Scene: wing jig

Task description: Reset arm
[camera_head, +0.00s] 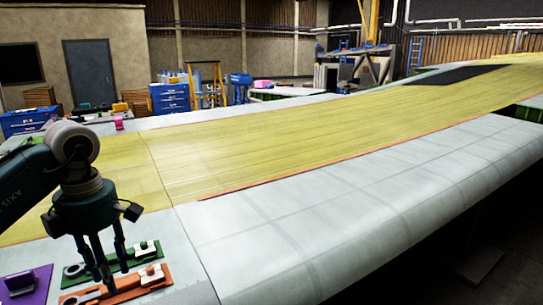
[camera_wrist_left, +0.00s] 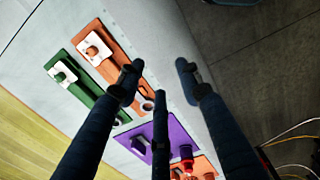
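My left gripper (camera_head: 105,287) is at the lower left of the head view, pointing down over the wing's pale front edge. In the left wrist view its dark fingers (camera_wrist_left: 160,75) are spread apart with nothing between them. Below and beside it lie an orange plate (camera_head: 155,277) and a green plate (camera_head: 145,249), each with a white clamp-like fitting. Both also show in the left wrist view, orange (camera_wrist_left: 121,66) and green (camera_wrist_left: 98,112). I cannot tell whether a finger touches the orange plate. My right gripper is in neither view.
A purple plate (camera_head: 15,287) lies left of the gripper; beside it in the wrist view is a red fitting (camera_wrist_left: 186,153). The long yellow wing surface (camera_head: 230,145) stretches to the far right. Grey floor (camera_wrist_left: 260,70) lies beyond the wing's edge. Blue cabinets (camera_head: 170,98) stand behind.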

